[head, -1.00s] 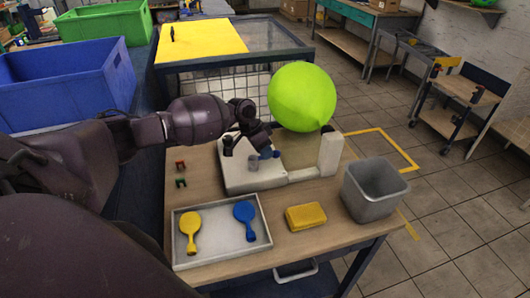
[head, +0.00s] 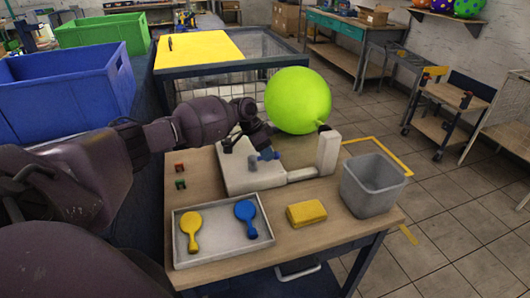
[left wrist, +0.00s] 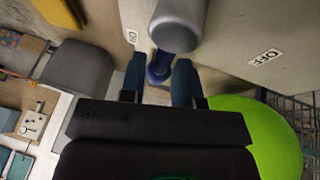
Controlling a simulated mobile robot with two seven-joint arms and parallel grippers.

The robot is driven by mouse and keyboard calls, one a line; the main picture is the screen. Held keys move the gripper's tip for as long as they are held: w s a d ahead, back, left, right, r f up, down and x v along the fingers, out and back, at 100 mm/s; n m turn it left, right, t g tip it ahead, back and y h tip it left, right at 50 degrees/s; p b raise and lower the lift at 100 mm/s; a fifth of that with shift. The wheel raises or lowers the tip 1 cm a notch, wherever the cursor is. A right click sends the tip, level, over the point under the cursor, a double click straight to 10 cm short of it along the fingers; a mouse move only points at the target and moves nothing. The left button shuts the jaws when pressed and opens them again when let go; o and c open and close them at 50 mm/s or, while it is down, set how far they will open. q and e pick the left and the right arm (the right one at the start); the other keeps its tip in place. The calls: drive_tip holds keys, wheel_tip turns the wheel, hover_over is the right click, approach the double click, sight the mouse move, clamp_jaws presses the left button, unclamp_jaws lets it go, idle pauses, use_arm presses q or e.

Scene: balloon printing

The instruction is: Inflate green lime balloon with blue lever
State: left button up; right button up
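The lime green balloon (head: 298,100) is round and full, on the far side of the white inflating machine (head: 240,175); it also shows in the left wrist view (left wrist: 262,135). The blue lever (head: 268,154) is on top of the machine. My left gripper (head: 258,143) is right at the lever. In the left wrist view, the blue lever (left wrist: 158,72) lies between the two spread fingers of my left gripper (left wrist: 158,78), with a grey cylinder (left wrist: 178,25) just beyond. I see no clear grip on the lever. My right gripper is out of view.
The tray (head: 222,256) holds a yellow and a blue paddle. A yellow sponge (head: 306,213) and a grey bin (head: 372,185) are to its right. The ON label (left wrist: 132,37) and OFF label (left wrist: 265,57) flank the lever. Blue (head: 70,90) and green (head: 105,32) crates stand left.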

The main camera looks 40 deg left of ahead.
use_arm(q)
drive_tip(key=shift+o, duration=0.8)
drive_tip(key=shift+w+d, duration=0.1)
drive_tip(key=shift+a+r, duration=0.15)
drive_tip(key=shift+a, duration=0.05)
drive_tip(key=v, duration=1)
drive_tip(key=shift+r, duration=0.15)
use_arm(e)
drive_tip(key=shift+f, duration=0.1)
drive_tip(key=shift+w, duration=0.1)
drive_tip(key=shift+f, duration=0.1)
